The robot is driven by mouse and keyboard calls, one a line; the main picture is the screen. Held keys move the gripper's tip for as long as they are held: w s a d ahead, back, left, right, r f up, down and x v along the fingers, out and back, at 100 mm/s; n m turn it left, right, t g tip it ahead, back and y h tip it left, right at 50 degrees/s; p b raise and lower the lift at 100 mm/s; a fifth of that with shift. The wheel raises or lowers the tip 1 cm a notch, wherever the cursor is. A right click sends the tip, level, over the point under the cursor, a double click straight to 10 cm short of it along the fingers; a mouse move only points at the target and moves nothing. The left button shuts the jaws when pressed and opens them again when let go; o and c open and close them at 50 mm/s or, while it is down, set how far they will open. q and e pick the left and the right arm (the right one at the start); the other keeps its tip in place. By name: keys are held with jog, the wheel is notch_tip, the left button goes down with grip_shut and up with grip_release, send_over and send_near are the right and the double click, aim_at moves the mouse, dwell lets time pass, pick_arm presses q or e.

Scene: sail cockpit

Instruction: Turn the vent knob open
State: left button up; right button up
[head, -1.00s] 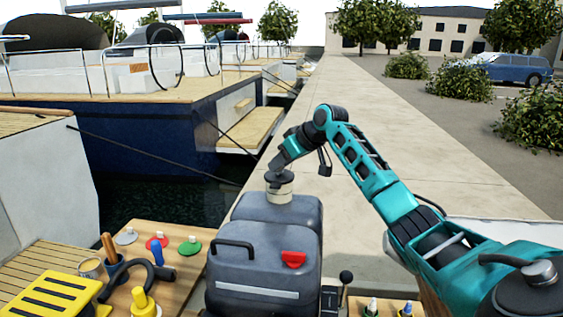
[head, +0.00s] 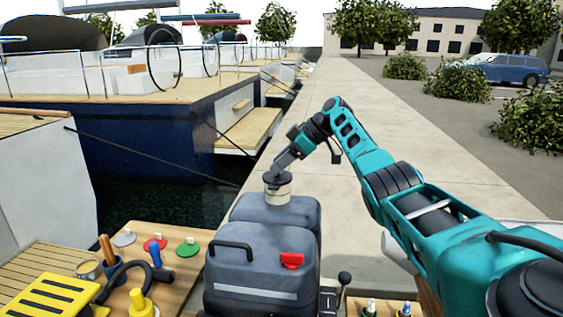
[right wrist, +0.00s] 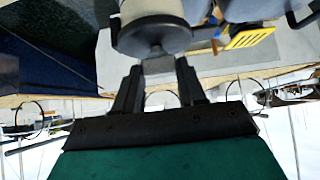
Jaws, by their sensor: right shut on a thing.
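The vent knob (head: 272,180) is a dark round cap with a small grip piece on top of a short cream cylinder (head: 278,193). The cylinder stands at the back of the grey tank-like housing. My right gripper (head: 278,173) reaches down to the knob from above and is shut on it. In the right wrist view the knob (right wrist: 145,39) shows as a dark disc, with its grip piece between the fingers of my right gripper (right wrist: 159,68). The fingers partly hide the grip piece. My left gripper is in neither current view.
The grey housing (head: 258,262) has a black handle (head: 231,246) and a red part (head: 292,260). A wooden board at the left carries coloured discs, a yellow grated block (head: 50,297) and tools. A black-knobbed lever (head: 344,278) stands at the right. Water and a moored boat lie beyond.

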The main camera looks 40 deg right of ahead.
jog(key=shift+f, duration=0.1)
dwell(0.4)
jog(key=o, duration=1.1)
jog(key=shift+c, duration=0.2)
jog(key=v, duration=1.3)
